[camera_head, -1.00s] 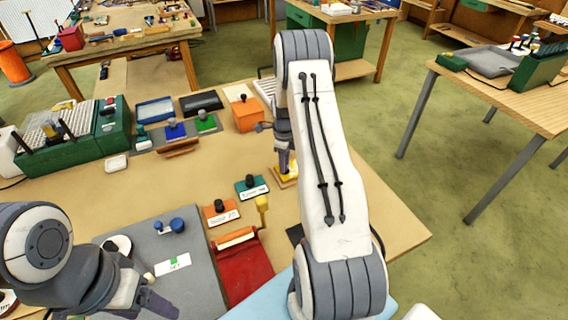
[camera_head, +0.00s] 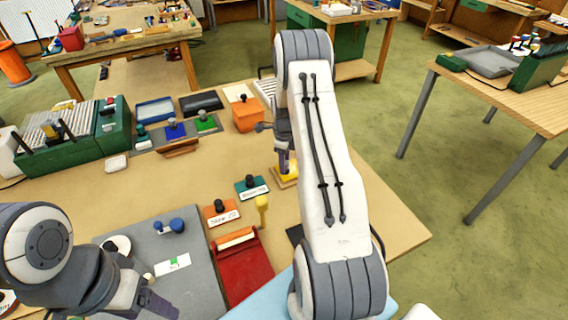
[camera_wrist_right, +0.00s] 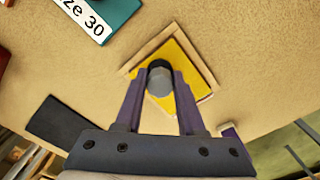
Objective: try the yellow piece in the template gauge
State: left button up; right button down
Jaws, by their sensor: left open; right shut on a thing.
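The yellow piece (camera_wrist_right: 186,63) is a flat plate with a dark and grey knob (camera_wrist_right: 160,78) on top. It lies at the template gauge, a light wooden frame (camera_wrist_right: 149,47) whose rim shows along its far sides. The yellow piece (camera_head: 289,168) also shows in the head view, partly hidden by my right arm. My right gripper (camera_wrist_right: 159,90) is shut on the knob from above. I cannot tell whether the plate sits fully down inside the frame. My left gripper (camera_head: 158,302) is open and empty above the grey mat at the lower left.
A teal block (camera_head: 251,187) labelled size 30 and an orange block (camera_head: 220,211) stand left of the gauge. A red tray (camera_head: 243,271) and grey mat (camera_head: 199,277) lie nearer. A dark flat pad (camera_wrist_right: 66,126) is beside the gauge. An orange box (camera_head: 247,115) stands behind.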

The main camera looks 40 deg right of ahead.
jog(key=shift+f, duration=0.25)
dwell(0.8)
jog(key=shift+r, duration=0.25)
jog(key=shift+w+f+b, duration=0.1)
jog(key=shift+f+b, duration=0.3)
jog(key=shift+b, duration=0.05)
dwell(1.6)
jog(key=shift+r, duration=0.15)
jog(key=shift+r+p, duration=0.25)
jog(key=shift+p, duration=0.05)
dwell(0.6)
jog(key=shift+f+b, duration=0.4)
jog(key=shift+f, duration=0.05)
dwell(1.0)
jog(key=shift+r, duration=0.25)
